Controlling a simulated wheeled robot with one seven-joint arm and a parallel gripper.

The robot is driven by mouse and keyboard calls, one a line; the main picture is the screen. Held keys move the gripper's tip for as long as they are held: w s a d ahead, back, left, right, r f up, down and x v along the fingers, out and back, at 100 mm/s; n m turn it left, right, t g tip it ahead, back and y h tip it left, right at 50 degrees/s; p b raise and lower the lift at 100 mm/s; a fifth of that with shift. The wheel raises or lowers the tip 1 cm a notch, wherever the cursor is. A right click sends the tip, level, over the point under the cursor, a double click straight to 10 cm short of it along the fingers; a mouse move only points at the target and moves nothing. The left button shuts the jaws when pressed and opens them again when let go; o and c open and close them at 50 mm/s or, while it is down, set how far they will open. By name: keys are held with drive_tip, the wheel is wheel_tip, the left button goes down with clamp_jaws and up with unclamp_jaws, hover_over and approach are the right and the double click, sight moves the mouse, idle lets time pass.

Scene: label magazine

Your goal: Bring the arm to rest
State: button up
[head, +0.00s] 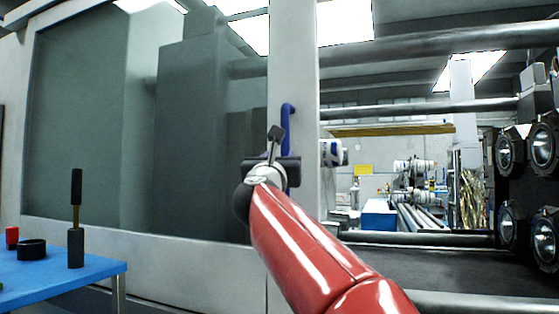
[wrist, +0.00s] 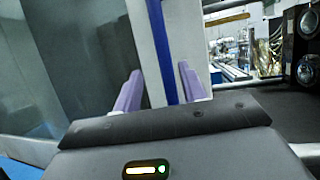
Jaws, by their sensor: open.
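My red arm (head: 310,245) reaches up from the lower right in the head view. My gripper (head: 277,135) is at its end, in front of the door's pale frame post (head: 295,60). A blue vertical handle (head: 288,112) on that post is partly hidden behind my gripper. In the wrist view my gripper (wrist: 160,88) is open, with two purple fingers apart. The blue handle (wrist: 161,45) shows in the gap between them. I cannot tell whether it lies between the fingertips in depth or beyond them; no contact is visible.
A large glazed machine door (head: 100,120) fills the left. The machine opening (head: 400,265), with horizontal bars, is on the right.

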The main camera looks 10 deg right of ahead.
idle(0.3)
drive_tip(key=s+a+f+n+g+y, duration=0.2)
drive_tip(key=s+a+f+n+y, duration=0.3)
drive_tip(key=f+n, duration=0.6)
drive_tip(key=s+a+f+n+g+y, duration=0.25)
drive_tip(key=s+f+n+y, duration=0.35)
drive_tip(key=n, duration=0.9)
drive_tip(key=s+d+f+n+g+h, duration=0.1)
drive_tip(key=s+d+f+n+g, duration=0.1)
drive_tip(key=s+f, duration=0.5)
drive_tip(key=s+d+f+n+g, duration=0.2)
drive_tip(key=s+f+n+g, duration=0.3)
drive_tip(key=f, duration=0.9)
drive_tip(key=s+d+f+n+g+h, duration=0.1)
drive_tip(key=s+d+f+n+g, duration=0.2)
drive_tip(key=s+f+n, duration=0.4)
drive_tip(key=s+f, duration=0.3)
drive_tip(key=f, duration=0.1)
drive_tip(key=shift+s+g+h+p, duration=0.25)
drive_tip(key=shift+g+h+p, duration=0.05)
drive_tip(key=shift+g, duration=0.05)
